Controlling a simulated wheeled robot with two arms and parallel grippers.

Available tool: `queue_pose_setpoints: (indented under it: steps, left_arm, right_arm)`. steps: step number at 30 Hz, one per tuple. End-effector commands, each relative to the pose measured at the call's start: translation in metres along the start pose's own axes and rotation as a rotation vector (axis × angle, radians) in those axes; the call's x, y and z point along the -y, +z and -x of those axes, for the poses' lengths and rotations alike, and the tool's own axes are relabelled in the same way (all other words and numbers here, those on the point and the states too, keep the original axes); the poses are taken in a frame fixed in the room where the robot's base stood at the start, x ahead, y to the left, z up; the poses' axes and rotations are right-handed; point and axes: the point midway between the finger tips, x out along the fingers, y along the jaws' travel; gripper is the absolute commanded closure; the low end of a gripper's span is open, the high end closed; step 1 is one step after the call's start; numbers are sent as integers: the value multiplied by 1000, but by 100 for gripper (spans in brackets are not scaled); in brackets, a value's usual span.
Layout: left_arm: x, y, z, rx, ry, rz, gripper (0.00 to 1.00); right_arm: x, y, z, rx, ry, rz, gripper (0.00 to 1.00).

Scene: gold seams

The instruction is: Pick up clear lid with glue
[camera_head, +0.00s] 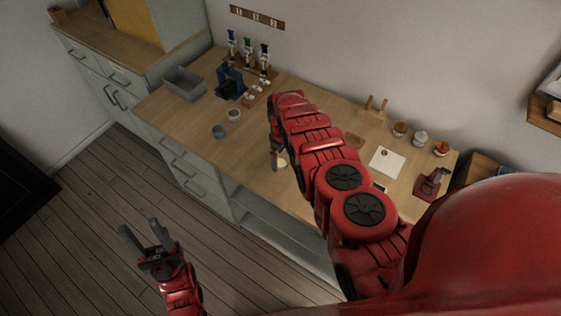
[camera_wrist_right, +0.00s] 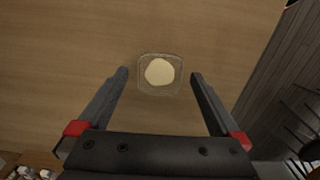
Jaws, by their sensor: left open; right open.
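The clear lid (camera_wrist_right: 143,84) lies flat on the wooden worktop in the right wrist view, a see-through rounded square with a pale cream patch of glue (camera_wrist_right: 159,71) in its middle. My right gripper (camera_wrist_right: 160,76) is open, its two fingers apart on either side of the lid in this view; I cannot tell whether they touch it. In the head view, the glue (camera_head: 281,161) shows as a small pale patch beside my right gripper (camera_head: 276,161) near the counter's front edge, and my right arm hides part of it. My left gripper (camera_head: 147,238) is open and empty, over the floor in front of the cabinets.
The wooden counter (camera_head: 180,122) holds a grey bin (camera_head: 184,83), a blue stand (camera_head: 230,82), small bowls (camera_head: 219,131), a white sheet (camera_head: 386,162) and several jars at the right. My right arm covers the counter's middle. Clear worktop lies left of the lid.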

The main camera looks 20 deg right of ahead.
Motion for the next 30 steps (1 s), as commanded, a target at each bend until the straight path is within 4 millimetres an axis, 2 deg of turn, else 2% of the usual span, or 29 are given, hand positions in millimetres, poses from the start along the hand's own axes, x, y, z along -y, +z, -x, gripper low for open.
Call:
queue_pose_setpoints:
  steps: [5,14,17,27,30]
  left_arm:
    - [0,1,5,0,0,0,50]
    - [0,1,5,0,0,0,50]
    - [0,1,5,0,0,0,50]
    - [0,1,5,0,0,0,50]
    - [0,1,5,0,0,0,50]
  right_arm:
    - [0,0,-12,-3,1,-1,0]
    - [0,-1,-12,-3,1,0,0]
    - [0,-1,-12,-3,1,0,14]
    - [0,-1,-12,-3,1,0,76]
    - [0,-1,-12,-3,1,0,77]
